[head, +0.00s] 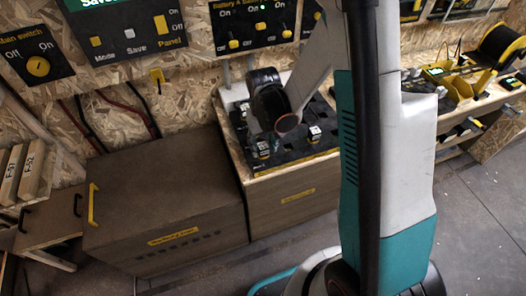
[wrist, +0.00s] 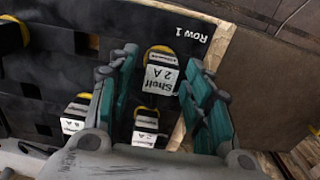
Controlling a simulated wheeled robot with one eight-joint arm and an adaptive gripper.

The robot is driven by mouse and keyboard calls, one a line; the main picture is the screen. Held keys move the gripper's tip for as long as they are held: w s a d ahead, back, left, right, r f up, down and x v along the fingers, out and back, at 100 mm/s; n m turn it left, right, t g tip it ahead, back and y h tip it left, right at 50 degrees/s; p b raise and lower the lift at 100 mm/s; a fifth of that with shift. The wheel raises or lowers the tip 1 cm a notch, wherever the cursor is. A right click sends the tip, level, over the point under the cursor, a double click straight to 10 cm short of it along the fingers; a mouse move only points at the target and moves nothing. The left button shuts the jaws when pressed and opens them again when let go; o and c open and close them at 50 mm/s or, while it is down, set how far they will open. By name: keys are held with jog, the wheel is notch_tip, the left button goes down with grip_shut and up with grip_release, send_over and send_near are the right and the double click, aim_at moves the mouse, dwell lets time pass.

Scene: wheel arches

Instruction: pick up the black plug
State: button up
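In the wrist view, a black plug with a white label (wrist: 162,80) sits in a yellow-ringed socket on the black panel (wrist: 110,22), beside the "Row 1" marking. My gripper (wrist: 163,60) is open, its two teal-padded fingers on either side of this plug in the picture. Gaps show between plug and fingers; I cannot tell how far above it they are. Two similar labelled plugs stand lower in the wrist view, one in the middle (wrist: 146,128) and one at the left (wrist: 75,115). In the head view my arm hides the gripper.
In the head view the black panel (head: 290,152) lies on a wooden cabinet (head: 298,198). A brown chest (head: 160,190) with a yellow handle adjoins it at the left. A switch wall (head: 130,30) stands behind. A bench with tools (head: 470,95) is at the right.

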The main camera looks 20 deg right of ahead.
jog(key=c, duration=0.7)
jog(key=shift+r, duration=0.1)
